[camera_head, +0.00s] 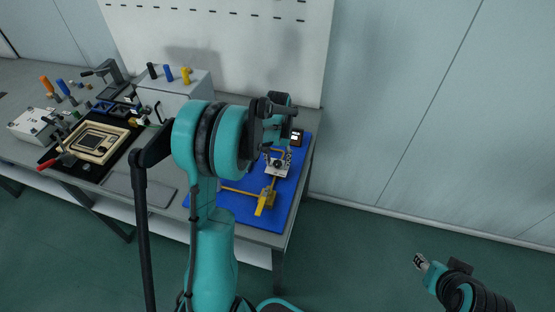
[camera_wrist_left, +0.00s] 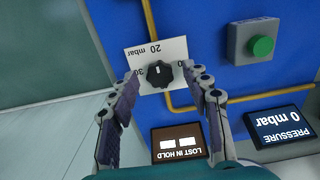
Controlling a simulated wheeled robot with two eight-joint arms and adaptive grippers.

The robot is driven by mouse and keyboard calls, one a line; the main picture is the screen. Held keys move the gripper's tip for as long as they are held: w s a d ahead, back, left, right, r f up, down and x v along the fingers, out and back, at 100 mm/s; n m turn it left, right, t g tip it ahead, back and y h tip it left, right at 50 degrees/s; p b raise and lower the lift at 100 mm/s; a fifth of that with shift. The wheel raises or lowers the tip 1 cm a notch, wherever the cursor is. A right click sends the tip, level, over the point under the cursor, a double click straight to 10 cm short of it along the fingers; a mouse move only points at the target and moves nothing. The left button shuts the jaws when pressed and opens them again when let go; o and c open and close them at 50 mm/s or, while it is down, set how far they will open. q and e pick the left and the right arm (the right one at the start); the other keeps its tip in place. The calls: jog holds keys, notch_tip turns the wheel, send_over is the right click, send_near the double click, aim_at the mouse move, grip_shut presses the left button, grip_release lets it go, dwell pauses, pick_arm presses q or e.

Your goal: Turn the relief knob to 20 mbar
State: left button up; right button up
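The relief knob (camera_wrist_left: 158,73), black and lobed, sits on a white scale plate (camera_wrist_left: 168,50) in the left wrist view. The plate reads "20 mbar" above the knob and "30" at its left, both upside down. I cannot clearly tell which mark the knob points at. My left gripper (camera_wrist_left: 162,84) is open, its fingers apart on either side of the knob; I see no clear contact. In the head view the knob (camera_head: 277,163) shows just below my left gripper (camera_head: 276,138). My right gripper (camera_head: 420,262) hangs away from the table at lower right; its opening is too small to tell.
The blue panel (camera_head: 235,205) carries a yellow pipe and a yellow valve handle (camera_head: 262,203). A green button (camera_wrist_left: 261,46), a "PRESSURE 0 mbar" display (camera_wrist_left: 283,127) and a "LOST IN HOLD" display (camera_wrist_left: 180,142) lie near the knob. Other equipment (camera_head: 97,140) stands at the table's left.

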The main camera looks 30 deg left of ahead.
aim_at(277, 163)
pick_arm(q)
notch_tip(277, 163, up, 12)
dwell(0.6)
